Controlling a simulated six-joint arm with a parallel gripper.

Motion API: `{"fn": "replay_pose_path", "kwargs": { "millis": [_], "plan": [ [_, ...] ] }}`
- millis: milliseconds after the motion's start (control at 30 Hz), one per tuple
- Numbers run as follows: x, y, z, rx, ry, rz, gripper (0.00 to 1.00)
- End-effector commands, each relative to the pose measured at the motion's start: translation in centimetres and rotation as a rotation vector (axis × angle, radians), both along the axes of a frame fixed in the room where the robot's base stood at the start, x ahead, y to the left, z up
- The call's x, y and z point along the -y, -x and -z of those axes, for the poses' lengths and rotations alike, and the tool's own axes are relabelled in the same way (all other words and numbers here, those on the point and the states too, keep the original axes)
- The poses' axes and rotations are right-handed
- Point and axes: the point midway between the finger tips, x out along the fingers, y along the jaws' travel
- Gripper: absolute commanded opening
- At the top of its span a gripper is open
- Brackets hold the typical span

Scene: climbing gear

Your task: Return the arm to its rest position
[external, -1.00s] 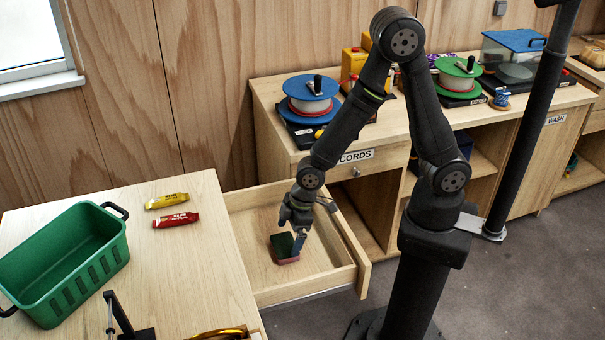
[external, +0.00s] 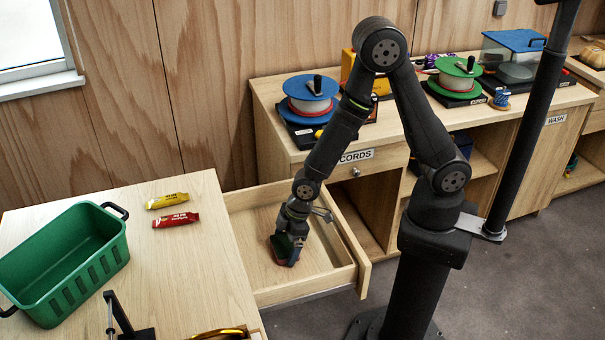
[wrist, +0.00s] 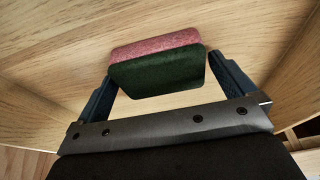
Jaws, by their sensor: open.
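My gripper (external: 288,236) is low inside the open wooden drawer (external: 328,262), at a small block with a dark green layer and a pinkish-red layer (external: 285,256). In the wrist view the block (wrist: 158,68) lies between the two spread fingers of my gripper (wrist: 160,75), on the light wood of the drawer floor.
A green basket (external: 80,283), a yellow bar (external: 167,201) and a red bar (external: 176,220) are on the left table. The cabinet top behind holds a blue reel (external: 311,90), a green reel (external: 457,72) and a blue-lidded box (external: 512,52).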

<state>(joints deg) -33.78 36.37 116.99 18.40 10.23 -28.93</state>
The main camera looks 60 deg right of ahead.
Motion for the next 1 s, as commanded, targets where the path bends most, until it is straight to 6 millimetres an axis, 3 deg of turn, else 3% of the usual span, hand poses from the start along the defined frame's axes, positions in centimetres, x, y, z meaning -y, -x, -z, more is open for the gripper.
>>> {"fn": "replay_pose_path", "kwargs": {
  "millis": [1000],
  "plan": [
    [2.5,2.5,-11.3,0.000,-0.002,0.001,1.00]
  ]
}}
